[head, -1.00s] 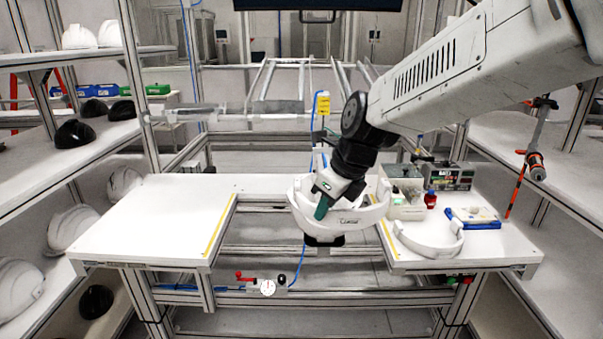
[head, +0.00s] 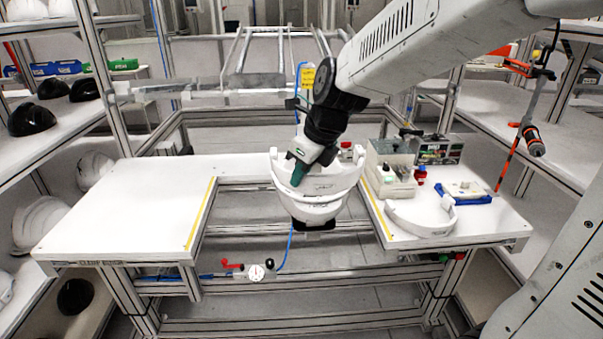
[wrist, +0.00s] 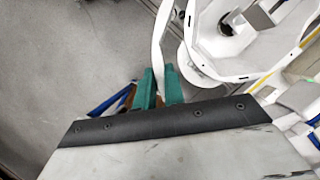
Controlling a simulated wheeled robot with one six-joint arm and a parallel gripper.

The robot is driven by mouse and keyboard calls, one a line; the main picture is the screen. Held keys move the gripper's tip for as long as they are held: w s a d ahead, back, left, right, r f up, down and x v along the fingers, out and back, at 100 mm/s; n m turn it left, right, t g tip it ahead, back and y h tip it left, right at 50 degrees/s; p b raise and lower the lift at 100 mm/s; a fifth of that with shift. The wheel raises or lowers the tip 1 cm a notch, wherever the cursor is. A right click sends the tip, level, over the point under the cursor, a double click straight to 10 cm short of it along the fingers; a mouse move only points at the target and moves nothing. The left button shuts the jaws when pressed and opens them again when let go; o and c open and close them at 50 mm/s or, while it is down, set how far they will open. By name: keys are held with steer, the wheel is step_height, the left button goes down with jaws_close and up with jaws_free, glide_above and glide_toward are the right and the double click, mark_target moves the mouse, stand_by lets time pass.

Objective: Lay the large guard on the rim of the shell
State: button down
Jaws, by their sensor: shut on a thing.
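My gripper (head: 298,175), with green fingers, is shut on a white curved band, which I take to be the large guard (head: 345,178). In the wrist view my gripper (wrist: 159,88) grips one end of the guard (wrist: 158,40), which rises from between the fingers as a thin strip. The white shell (head: 315,212) sits open side up on a dark mount in the table's gap. The guard is at the shell's upper part; whether it touches the rim is unclear. The wrist view shows the shell's slotted rim (wrist: 240,78) right of the fingers.
A second white curved band (head: 425,224) lies on the right table part (head: 480,225). The left table part (head: 120,215) is bare. Shelves hold helmets at left.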

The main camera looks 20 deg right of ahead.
steer(key=w+f, duration=0.1)
steer(key=w, duration=0.1)
steer(key=w+d+f, duration=0.1)
steer(key=w, duration=0.1)
steer(key=w+d+f, duration=0.1)
steer(key=w, duration=0.1)
steer(key=shift+w+f, duration=0.35)
steer(key=shift+f, duration=0.05)
steer(key=shift+s+f, duration=0.1)
steer(key=shift+f, duration=1.15)
stand_by(0.4)
steer(key=c, duration=1.4)
jaws_free()
steer(key=v, duration=0.7)
steer(key=shift+r, duration=0.4)
